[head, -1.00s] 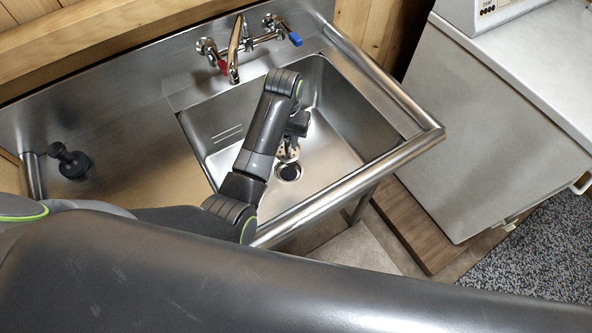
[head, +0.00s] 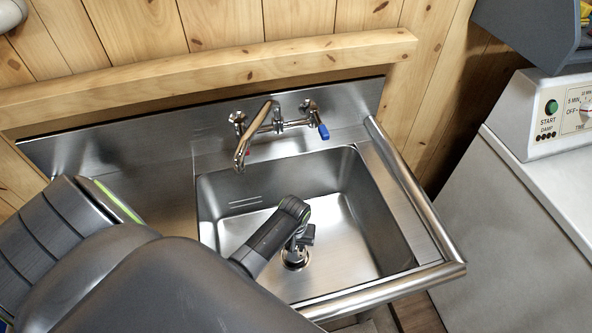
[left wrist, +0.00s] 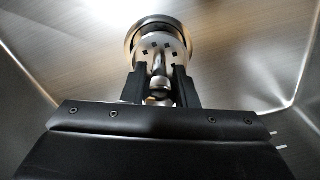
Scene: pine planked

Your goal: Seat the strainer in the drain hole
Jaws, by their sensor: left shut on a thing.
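The metal strainer (left wrist: 176,47), a round disc with small dark holes and a central knob, is in the left wrist view. My left gripper (left wrist: 160,88) is shut on its knob. The drain hole's shiny rim (left wrist: 150,19) shows just beyond the disc, which covers most of the opening. I cannot tell whether the strainer touches the rim or hovers above it. In the head view my left gripper (head: 303,240) points down over the drain (head: 295,263) in the basin floor; my arm and gripper partly hide this spot. My right gripper is not in view.
The steel basin (head: 365,235) has walls all round and a thick tubular rail (head: 415,195) at its right. The faucet (head: 243,150) with a blue-handled valve (head: 322,131) stands at the back. The basin floor around the drain is clear.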

